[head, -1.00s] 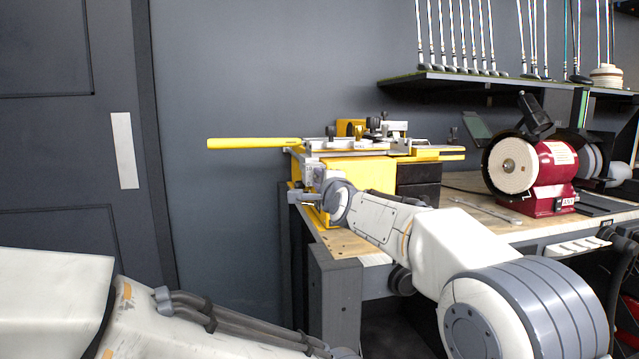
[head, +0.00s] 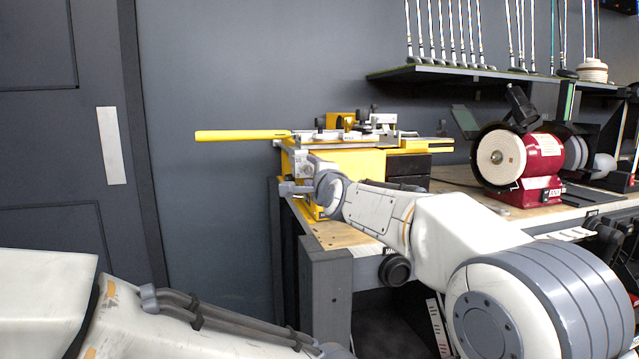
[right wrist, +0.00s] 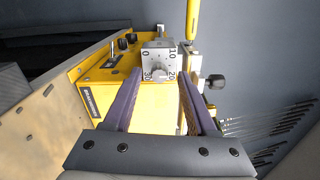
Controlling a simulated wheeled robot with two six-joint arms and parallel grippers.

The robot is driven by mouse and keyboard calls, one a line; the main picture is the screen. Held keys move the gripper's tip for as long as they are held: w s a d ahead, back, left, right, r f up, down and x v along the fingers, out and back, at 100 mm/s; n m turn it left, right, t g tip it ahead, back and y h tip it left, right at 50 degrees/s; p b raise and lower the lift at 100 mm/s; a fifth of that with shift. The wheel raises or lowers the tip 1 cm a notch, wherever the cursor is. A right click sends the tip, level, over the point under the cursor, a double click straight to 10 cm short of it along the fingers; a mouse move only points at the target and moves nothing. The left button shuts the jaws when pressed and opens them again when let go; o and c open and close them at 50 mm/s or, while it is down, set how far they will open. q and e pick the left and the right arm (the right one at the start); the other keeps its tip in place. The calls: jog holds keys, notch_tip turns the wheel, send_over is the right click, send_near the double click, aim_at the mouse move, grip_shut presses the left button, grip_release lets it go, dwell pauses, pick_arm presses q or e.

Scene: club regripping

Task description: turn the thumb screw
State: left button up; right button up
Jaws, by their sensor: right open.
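A yellow club-regripping machine (head: 350,163) stands on the bench end. A black knob screw (right wrist: 215,81) sits on a silver block to the right of the dial. I cannot tell which is the thumb screw. My right gripper (right wrist: 158,84) is open and empty, its fingers on either side of the dial knob as seen. In the head view my right gripper (head: 284,188) is small at the machine's front. My left gripper is out of view.
A yellow bar (head: 240,136) sticks out left from the machine's top. The wooden bench (head: 470,186) carries a red grinder (head: 535,165) at the right. Golf clubs stand on a shelf (head: 430,73) above. A dark door (head: 60,150) is at the left, with open floor room before it.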

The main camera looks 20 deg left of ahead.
jog(key=b+v, duration=0.2)
jog(key=v, duration=0.6)
jog(key=shift+s+d, duration=0.1)
jog(key=shift+d, duration=0.05)
